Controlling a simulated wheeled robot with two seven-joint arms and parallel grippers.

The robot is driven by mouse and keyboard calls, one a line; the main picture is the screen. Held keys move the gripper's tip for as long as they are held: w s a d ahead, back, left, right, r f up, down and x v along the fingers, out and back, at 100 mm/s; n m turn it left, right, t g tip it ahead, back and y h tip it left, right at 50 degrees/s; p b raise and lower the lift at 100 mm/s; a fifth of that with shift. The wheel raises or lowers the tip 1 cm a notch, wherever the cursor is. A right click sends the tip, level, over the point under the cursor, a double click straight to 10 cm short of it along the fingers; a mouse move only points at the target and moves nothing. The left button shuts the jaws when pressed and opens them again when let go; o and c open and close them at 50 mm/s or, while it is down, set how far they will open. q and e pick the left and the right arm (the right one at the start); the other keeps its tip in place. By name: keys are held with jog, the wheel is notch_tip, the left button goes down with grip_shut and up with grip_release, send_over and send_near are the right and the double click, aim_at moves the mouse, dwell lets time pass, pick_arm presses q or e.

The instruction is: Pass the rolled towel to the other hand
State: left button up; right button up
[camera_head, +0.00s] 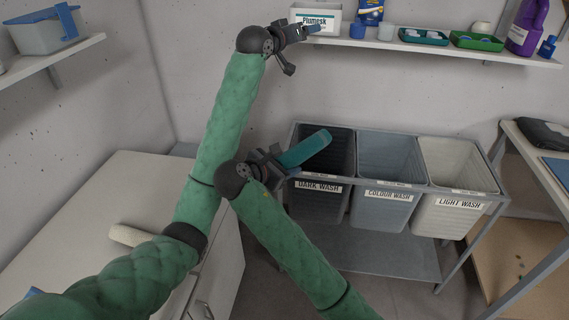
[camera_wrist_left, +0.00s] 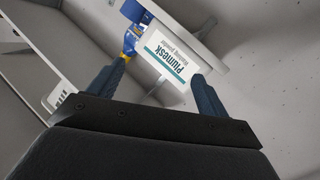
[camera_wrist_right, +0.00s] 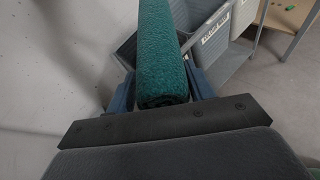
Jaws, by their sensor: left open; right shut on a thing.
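The rolled towel (camera_head: 308,147) is a teal roll held by my right gripper (camera_head: 275,163), in front of the laundry bins. In the right wrist view the towel (camera_wrist_right: 161,50) stands up lengthwise between the two fingers, its near end low between them. My right gripper is shut on it. My left gripper (camera_head: 303,48) is raised higher, near the wall shelf, well apart from the towel. It is open and empty; in the left wrist view its fingers are spread, with the Plumesk box (camera_wrist_left: 172,60) beyond them.
A wall shelf (camera_head: 470,52) holds the Plumesk box (camera_head: 316,18), cups, trays and a purple bottle (camera_head: 527,27). Below stand the dark (camera_head: 323,195), colour (camera_head: 390,205) and light (camera_head: 450,213) wash bins in a metal frame. A pale roll (camera_head: 130,235) lies on the left counter (camera_head: 100,200).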

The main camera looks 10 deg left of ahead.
pick_arm(q)
jog(key=w+a+f+n+t+y, duration=0.1)
jog(key=a+f+n+t+y, duration=0.15)
jog(key=a+f, duration=0.35)
jog(key=w+a+f+n+t+y, duration=0.1)
jog(key=w+a+f+n+y, duration=0.2)
jog(key=a, duration=0.6)
jog(key=s+d+f+m+g, duration=0.15)
jog(key=s+f, duration=0.45)
jog(key=f, duration=0.6)
jog(key=s+f+m+g, duration=0.1)
jog(key=s+f+g, duration=0.35)
jog(key=f, duration=0.75)
jog(key=s+d+f+m+g, duration=0.1)
jog(key=s+f, duration=0.6)
jog(key=f, duration=0.5)
jog(key=s+d+f+m+g+y, duration=0.1)
jog(key=s+f+g, duration=0.3)
jog(key=s+f, duration=1.1)
jog(key=s+d+f+m+g+y, duration=0.1)
jog(key=s+f+g, duration=0.2)
jog(key=s+f, duration=1.2)
jog(key=s+g, duration=0.3)
jog(key=s, duration=1.6)
jog(key=shift+s+m, duration=0.25)
jog(key=shift+m, duration=0.15)
jog(key=shift+f, duration=0.1)
